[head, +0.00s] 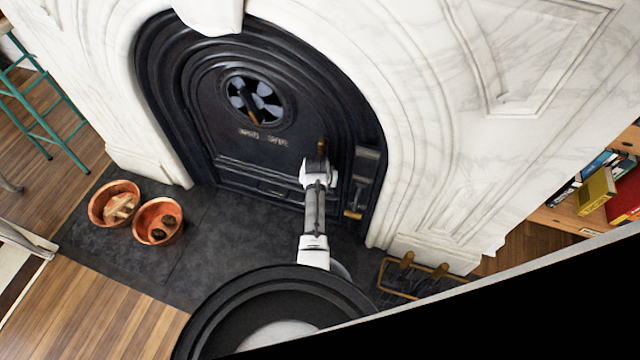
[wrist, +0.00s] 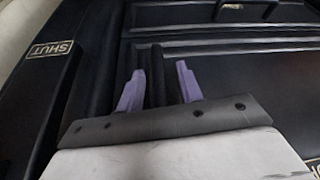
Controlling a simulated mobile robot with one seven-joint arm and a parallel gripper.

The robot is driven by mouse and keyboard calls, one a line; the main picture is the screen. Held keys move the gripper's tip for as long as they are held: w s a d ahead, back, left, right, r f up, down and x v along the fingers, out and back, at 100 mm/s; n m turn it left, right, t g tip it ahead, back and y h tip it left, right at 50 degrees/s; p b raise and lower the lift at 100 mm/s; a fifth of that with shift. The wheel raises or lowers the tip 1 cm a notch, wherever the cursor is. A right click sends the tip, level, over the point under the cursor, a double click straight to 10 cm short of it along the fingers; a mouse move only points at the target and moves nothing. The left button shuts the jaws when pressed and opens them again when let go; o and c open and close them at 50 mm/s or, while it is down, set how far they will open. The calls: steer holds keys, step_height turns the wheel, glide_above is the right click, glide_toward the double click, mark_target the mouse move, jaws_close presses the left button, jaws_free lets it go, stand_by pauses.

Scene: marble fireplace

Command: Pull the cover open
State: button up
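The cover (head: 225,140) is a black arched metal panel in the marble fireplace, sitting flush in its frame in the head view. The wrist view shows its dark ridged surface (wrist: 225,75) close up. My gripper (head: 320,163) is at the cover's lower right, just below a small brass-coloured knob (head: 321,148). In the wrist view my gripper's two purple fingers (wrist: 159,70) stand apart. A dark upright bar (wrist: 157,75) shows between them, with gaps on both sides. I cannot tell whether it is a handle or how deep it lies.
A round vent (head: 254,101) is on the cover's upper part. A latch piece with a brass end (head: 354,214) is at the right frame. A SHUT label (wrist: 52,50) shows at left in the wrist view. Two copper pots (head: 158,221) (head: 115,204) stand on the dark hearth (head: 215,245).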

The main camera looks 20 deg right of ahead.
jaws_close()
stand_by(0.3)
